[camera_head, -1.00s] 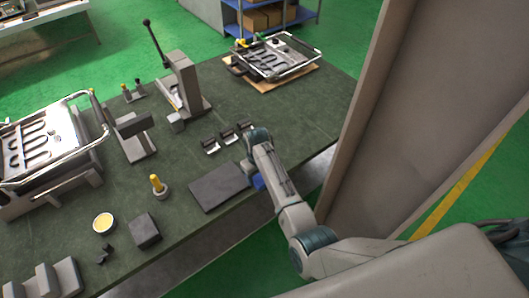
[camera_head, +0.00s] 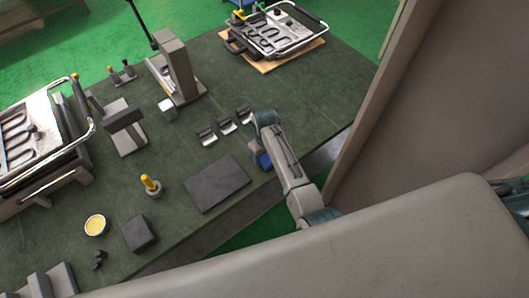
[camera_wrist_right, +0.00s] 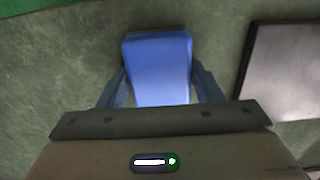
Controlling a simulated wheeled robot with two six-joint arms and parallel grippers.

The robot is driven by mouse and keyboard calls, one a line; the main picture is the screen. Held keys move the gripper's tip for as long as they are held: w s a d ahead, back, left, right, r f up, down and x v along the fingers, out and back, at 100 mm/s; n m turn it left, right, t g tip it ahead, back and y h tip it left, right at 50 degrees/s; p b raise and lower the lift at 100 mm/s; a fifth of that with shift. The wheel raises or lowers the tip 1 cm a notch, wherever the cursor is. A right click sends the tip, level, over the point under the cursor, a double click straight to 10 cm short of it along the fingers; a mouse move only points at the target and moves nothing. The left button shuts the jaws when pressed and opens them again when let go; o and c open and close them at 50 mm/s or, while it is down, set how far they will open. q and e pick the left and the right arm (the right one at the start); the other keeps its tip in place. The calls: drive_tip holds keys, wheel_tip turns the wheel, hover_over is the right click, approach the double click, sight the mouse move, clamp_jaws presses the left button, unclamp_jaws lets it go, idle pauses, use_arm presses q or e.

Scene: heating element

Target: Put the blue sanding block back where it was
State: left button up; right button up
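The blue sanding block (camera_wrist_right: 158,68) fills the gap between the fingers of my right gripper (camera_wrist_right: 162,88) in the right wrist view. A finger lies along each side of it, and the gripper looks shut on it. In the head view only a small part of the blue block (camera_head: 264,160) shows below my right gripper (camera_head: 259,153), near the table's right edge. It is just right of the dark flat pad (camera_head: 217,183). The height of the block above the table is hard to tell. My left gripper is not in view.
Several small black-and-silver holders (camera_head: 227,125) sit behind the pad. A dark cube (camera_head: 139,234), a yellow-topped tin (camera_head: 95,225) and a yellow-handled tool (camera_head: 150,185) stand to the left. A press (camera_head: 176,67) is at the back. A tall beige panel (camera_head: 435,100) rises at the right.

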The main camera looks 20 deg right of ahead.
sight(265, 156)
drive_tip(key=shift+o, duration=1.4)
drive_tip(key=shift+s, duration=0.2)
drive_tip(key=shift+s+r, duration=0.25)
drive_tip(key=shift+s, duration=0.05)
drive_tip(key=shift+w, duration=0.15)
drive_tip(key=shift+w+r, duration=0.1)
drive_tip(key=shift+r, duration=0.25)
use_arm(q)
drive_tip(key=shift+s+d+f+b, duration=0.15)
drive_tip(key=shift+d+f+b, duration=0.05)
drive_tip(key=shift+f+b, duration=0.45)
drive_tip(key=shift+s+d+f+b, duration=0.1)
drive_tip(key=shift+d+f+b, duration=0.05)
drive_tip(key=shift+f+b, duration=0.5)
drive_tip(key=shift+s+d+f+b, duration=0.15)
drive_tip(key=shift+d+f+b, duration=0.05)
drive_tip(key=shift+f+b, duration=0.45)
use_arm(e)
wheel_tip(265, 156, up, 11)
